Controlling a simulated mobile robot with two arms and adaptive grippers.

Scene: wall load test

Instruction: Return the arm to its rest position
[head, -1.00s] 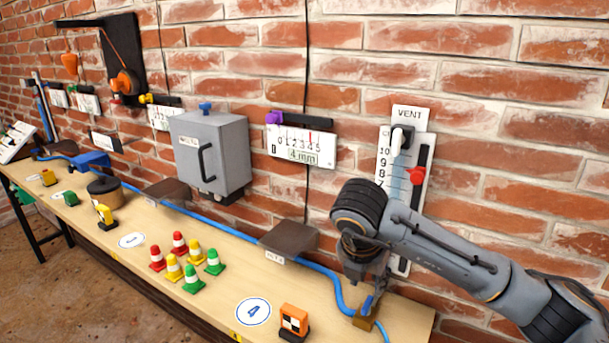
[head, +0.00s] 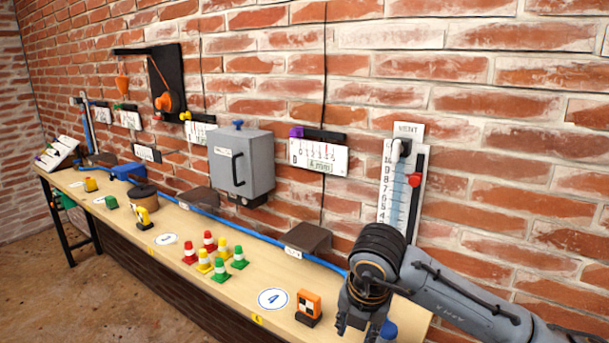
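My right arm (head: 470,305) comes in from the lower right in the head view. Its gripper (head: 358,328) points down over the right end of the bench, near the bottom edge of the picture. Its fingers look spread apart, with nothing seen between them. A blue object (head: 388,330) shows just right of the fingers, partly hidden; whether they touch it I cannot tell. My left gripper is not in view.
The wooden bench (head: 240,300) runs along the brick wall. An orange marker block (head: 308,306) stands left of the gripper, with several cones (head: 220,270) farther left. A vent gauge (head: 402,190) with a red slider (head: 415,180) hangs behind the arm. A grey box (head: 241,163) is wall-mounted.

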